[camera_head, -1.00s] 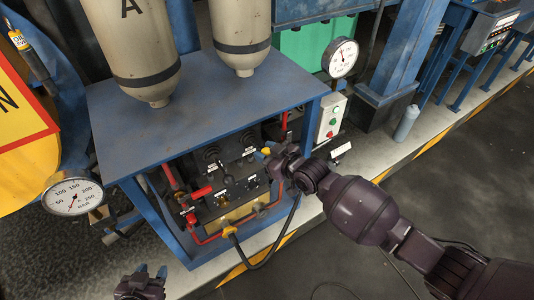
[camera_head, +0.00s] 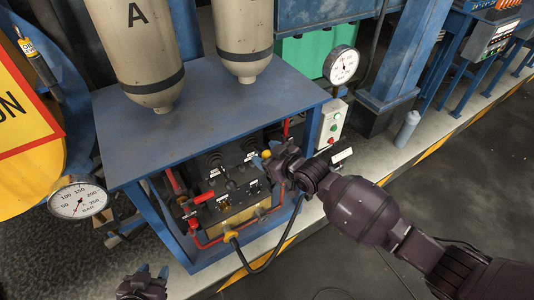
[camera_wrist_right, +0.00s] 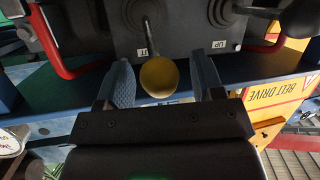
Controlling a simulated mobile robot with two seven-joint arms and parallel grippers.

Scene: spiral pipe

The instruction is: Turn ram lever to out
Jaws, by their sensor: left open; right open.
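In the right wrist view, a lever with a yellow knob (camera_wrist_right: 158,76) stands out from the dark control panel (camera_wrist_right: 115,40). The knob is between the two blue fingers of my right gripper (camera_wrist_right: 166,82), with gaps at both sides. That gripper is open. A partly hidden label ending in "UT" is beside the lever's shaft, and an "UP" label is further right. In the head view, my right gripper (camera_head: 266,158) is at the panel's right side and hides most of the lever. My left gripper (camera_head: 152,271) is open and empty at the bottom edge.
The panel sits inside a blue frame (camera_head: 190,125), below its top plate. Gauges (camera_head: 77,200) (camera_head: 341,65) flank the frame.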

